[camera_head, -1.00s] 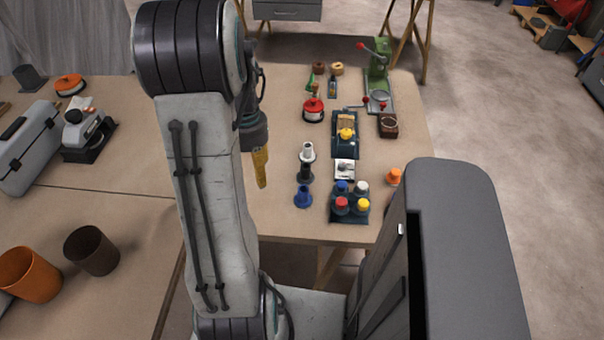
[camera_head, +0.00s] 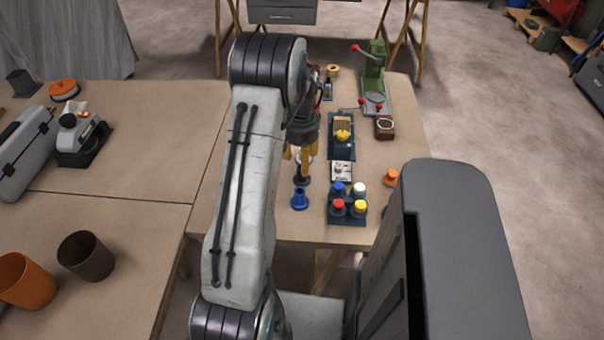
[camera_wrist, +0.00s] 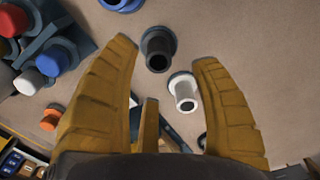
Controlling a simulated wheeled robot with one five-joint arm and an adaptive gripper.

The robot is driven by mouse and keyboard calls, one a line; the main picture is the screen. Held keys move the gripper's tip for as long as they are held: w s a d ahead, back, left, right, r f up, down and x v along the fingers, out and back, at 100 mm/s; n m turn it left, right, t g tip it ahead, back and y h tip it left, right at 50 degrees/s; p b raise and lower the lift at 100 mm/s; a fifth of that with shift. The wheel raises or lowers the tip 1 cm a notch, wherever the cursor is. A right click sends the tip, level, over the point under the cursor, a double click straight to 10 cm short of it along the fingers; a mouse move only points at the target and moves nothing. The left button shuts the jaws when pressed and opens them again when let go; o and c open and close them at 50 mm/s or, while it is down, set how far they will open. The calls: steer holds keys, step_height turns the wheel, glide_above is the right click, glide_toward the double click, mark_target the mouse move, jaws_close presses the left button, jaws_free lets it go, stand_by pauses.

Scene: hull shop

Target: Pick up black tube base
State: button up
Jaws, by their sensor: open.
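The black tube base (camera_wrist: 158,48) is a dark flanged cylinder. It stands on the table between the open fingertips in the wrist view, slightly beyond them and nearer the left finger. In the head view the black tube base (camera_head: 301,178) shows just below my gripper (camera_head: 300,155), partly covered by the yellow fingers. My gripper (camera_wrist: 165,50) is open and empty, above the table. A white tube base (camera_wrist: 184,92) stands close to the right finger. A blue tube base (camera_head: 299,199) stands on the near side of the black one.
A dark tray (camera_head: 347,218) with several coloured-capped bottles stands right of the tube bases. An orange part (camera_head: 390,178) lies further right. A green press (camera_head: 373,75) stands at the back. Bare table lies left of the tube bases.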

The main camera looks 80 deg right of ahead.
steer(key=shift+s+f, duration=0.1)
steer(key=shift+f, duration=1.85)
steer(key=shift+o, duration=0.2)
jaws_close()
